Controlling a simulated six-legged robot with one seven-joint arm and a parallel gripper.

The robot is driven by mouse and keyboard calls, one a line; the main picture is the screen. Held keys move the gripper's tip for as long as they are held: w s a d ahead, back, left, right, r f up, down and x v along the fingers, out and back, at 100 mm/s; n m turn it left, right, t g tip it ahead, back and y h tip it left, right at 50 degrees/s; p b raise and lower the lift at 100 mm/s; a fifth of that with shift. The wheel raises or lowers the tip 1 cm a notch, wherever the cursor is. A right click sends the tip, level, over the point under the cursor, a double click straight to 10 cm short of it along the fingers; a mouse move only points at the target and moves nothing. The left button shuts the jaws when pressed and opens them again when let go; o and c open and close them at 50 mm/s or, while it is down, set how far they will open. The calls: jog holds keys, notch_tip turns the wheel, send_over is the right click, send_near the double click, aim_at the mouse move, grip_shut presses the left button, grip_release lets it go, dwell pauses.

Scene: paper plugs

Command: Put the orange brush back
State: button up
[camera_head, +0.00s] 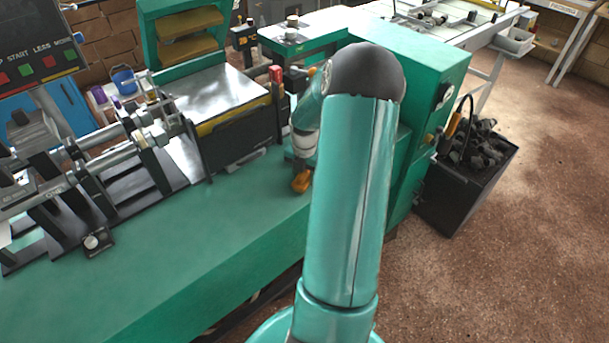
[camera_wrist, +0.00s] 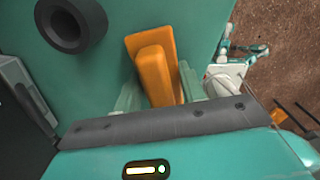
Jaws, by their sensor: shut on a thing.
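The orange brush (camera_wrist: 152,72) is between the two pale green fingers of my gripper (camera_wrist: 160,90) in the wrist view. My gripper is shut on it. Its orange end points away from the wrist, over a green surface. In the head view the orange end (camera_head: 302,182) shows low beside the green bench top, left of my arm. My arm hides part of the gripper there. I cannot tell whether the brush touches the bench.
A machine with metal rollers (camera_head: 125,135) stands on the green bench (camera_head: 200,225). A black bin (camera_head: 455,195) of dark lumps stands right of the green cabinet (camera_head: 425,70). A black ring (camera_wrist: 72,25) lies near the brush in the wrist view. The bench front is clear.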

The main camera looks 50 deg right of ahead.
jog(key=shift+f, duration=0.15)
jog(key=o, duration=0.9)
notch_tip(320, 180, up, 12)
jog(key=shift+r, duration=0.2)
jog(key=w+a+r+m+t+h, duration=0.15)
jog(key=a+r+m, duration=0.35)
jog(key=a, duration=0.6)
jog(key=w+a+r+m+h, duration=0.15)
jog(key=a+r+m, duration=0.25)
jog(key=a+r, duration=0.55)
jog(key=s+a+m+t+y, duration=0.1)
jog(key=s+a+m, duration=0.2)
jog(key=a, duration=0.4)
jog(key=s+a+r+m+t+y, duration=0.1)
jog(key=s+a+m, duration=0.3)
jog(key=a, duration=0.2)
jog(key=s+a+r+m+t+y, duration=0.1)
jog(key=s+a+m+t, duration=0.1)
jog(key=a, duration=0.5)
jog(key=shift+s+a+m, duration=0.35)
jog(key=shift+s+m, duration=0.45)
jog(key=shift+m, duration=0.2)
